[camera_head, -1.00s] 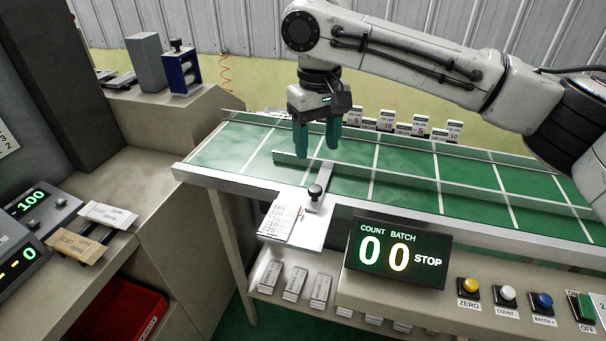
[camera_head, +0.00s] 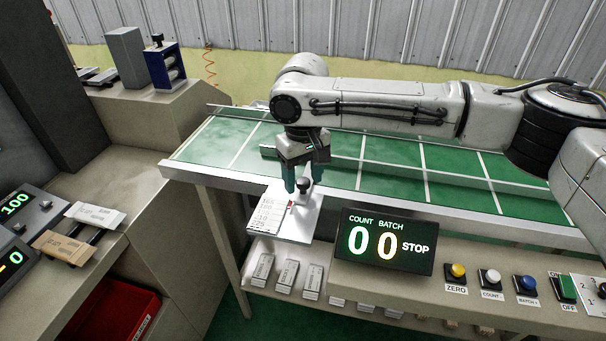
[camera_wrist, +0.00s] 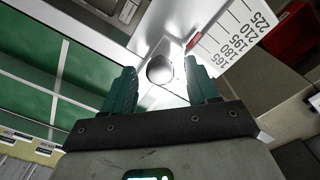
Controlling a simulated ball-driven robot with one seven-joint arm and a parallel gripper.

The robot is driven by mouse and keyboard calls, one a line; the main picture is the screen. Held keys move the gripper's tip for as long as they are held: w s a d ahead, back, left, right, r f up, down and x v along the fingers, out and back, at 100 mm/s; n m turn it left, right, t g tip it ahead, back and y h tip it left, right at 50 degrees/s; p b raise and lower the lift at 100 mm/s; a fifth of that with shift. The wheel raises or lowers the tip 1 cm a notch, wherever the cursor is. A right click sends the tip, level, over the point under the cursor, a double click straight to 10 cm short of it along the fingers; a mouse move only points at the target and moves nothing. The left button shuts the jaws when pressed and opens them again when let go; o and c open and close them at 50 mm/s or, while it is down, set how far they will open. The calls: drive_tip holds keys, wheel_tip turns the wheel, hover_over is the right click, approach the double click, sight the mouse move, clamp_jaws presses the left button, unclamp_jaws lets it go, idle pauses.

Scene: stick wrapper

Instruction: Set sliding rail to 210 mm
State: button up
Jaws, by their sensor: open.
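The sliding rail (camera_head: 400,180) is a long grey bar along the green conveyor. Its dark round knob (camera_head: 303,184) stands on a bracket at the near edge; in the wrist view the knob (camera_wrist: 160,68) looks grey. A white scale plate (camera_head: 266,217) beside it is printed 165, 180, 195, 210 and 225, and also shows in the wrist view (camera_wrist: 232,36). A red pointer (camera_wrist: 193,41) is by the 165 end. My gripper (camera_head: 303,176) is open, pointing down, with its teal fingers on either side of the knob. I cannot tell whether they touch it.
A counter display (camera_head: 385,243) reading 00 STOP stands to the right of the plate, with buttons (camera_head: 490,277) beyond it. A side bench (camera_head: 120,200) is on the left, with a red bin (camera_head: 105,308) below. White packs (camera_head: 287,275) sit on the shelf underneath.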

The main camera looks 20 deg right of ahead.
clamp_jaws()
idle(0.5)
